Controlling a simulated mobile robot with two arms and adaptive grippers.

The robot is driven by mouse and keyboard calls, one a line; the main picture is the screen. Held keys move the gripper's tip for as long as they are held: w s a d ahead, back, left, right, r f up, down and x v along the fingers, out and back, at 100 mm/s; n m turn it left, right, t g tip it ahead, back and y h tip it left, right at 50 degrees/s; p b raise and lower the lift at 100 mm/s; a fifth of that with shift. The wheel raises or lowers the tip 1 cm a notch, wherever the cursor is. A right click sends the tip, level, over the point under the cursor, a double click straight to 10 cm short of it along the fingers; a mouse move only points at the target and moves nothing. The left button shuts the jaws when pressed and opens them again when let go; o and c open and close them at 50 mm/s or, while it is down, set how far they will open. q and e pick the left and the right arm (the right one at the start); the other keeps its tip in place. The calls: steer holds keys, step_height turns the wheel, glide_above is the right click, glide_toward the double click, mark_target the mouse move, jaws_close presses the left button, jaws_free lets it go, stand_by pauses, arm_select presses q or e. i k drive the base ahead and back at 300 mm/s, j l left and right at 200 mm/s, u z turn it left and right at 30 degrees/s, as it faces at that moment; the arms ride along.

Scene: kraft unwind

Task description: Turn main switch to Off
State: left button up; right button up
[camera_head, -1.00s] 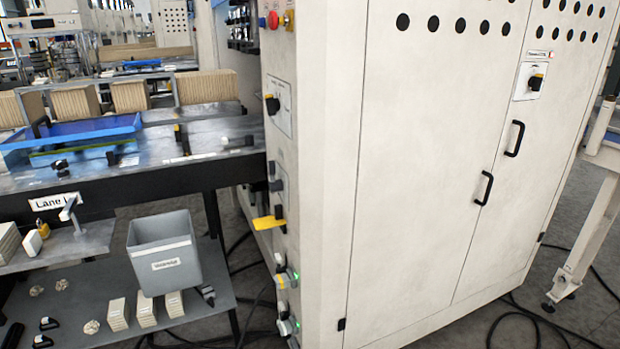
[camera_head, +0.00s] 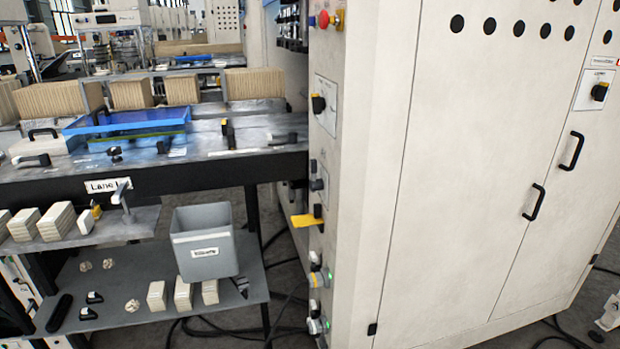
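A rotary switch with a black handle and a yellow part (camera_head: 599,91) is on a white plate on the cabinet door at the far right. A second black-and-yellow rotary switch (camera_head: 318,104) is on a white plate on the cabinet's narrow side. Their labels are too small to read, so I cannot tell which is the main switch, nor either one's setting. Neither of my grippers is in view.
The tall white cabinet (camera_head: 480,170) has two black door handles. Its side bears a red button (camera_head: 323,19), a yellow lever (camera_head: 308,220) and green-lit knobs. A workbench (camera_head: 220,165) with a grey bin (camera_head: 205,245) below stands left. Cables lie on the floor.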

mark_target(315, 184)
steer(key=i+j, duration=0.25)
steer(key=i+j+z, duration=0.1)
steer(key=j, duration=0.4)
steer(key=i+j, duration=0.55)
steer(key=j, duration=0.2)
steer(key=z, duration=0.05)
